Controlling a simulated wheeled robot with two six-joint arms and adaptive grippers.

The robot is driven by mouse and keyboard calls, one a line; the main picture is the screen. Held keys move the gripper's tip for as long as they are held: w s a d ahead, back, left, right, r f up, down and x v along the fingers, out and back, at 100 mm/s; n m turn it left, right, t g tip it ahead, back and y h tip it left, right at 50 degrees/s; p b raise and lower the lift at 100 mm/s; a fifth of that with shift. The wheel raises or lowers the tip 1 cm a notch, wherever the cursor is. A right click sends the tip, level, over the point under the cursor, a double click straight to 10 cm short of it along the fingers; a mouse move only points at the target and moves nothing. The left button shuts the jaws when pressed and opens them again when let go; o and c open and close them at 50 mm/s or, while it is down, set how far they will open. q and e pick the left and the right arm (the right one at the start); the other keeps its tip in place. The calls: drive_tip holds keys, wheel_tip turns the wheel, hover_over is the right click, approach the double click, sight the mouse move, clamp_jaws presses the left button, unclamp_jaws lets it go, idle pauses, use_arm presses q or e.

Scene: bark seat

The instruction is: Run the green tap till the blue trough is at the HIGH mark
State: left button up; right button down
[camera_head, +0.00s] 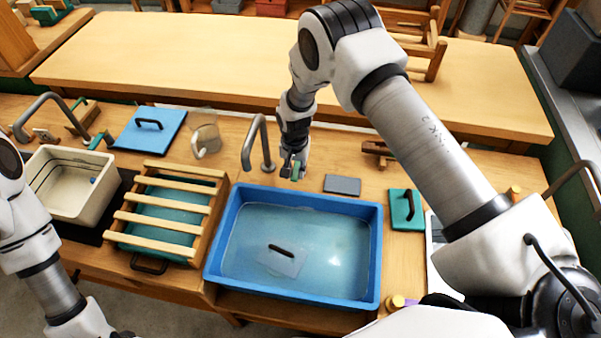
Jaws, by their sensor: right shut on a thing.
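The blue trough (373,255) stands at the front middle of the bench with clear water in it. A grey plate with a black handle (281,250) shows in the water. No HIGH mark can be read on the trough. A curved grey tap spout (259,141) rises behind the trough's back left; I cannot make out a stream from it. My right gripper (293,171) is shut on the small green tap handle (296,170), just right of the spout. The gripper hides part of the handle. My left arm is at the left edge; its gripper is out of view.
A slatted wooden rack (166,195) over a teal tray stands left of the trough. Further left is a white basin (100,192) with another grey tap (48,98). A blue board (150,128), grey block (342,185) and green board (406,209) lie around.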

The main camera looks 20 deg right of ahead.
sight(295, 174)
drive_tip(key=c, duration=1)
unclamp_jaws()
wheel_tip(295, 174, up, 12)
drive_tip(key=shift+f, duration=0.1)
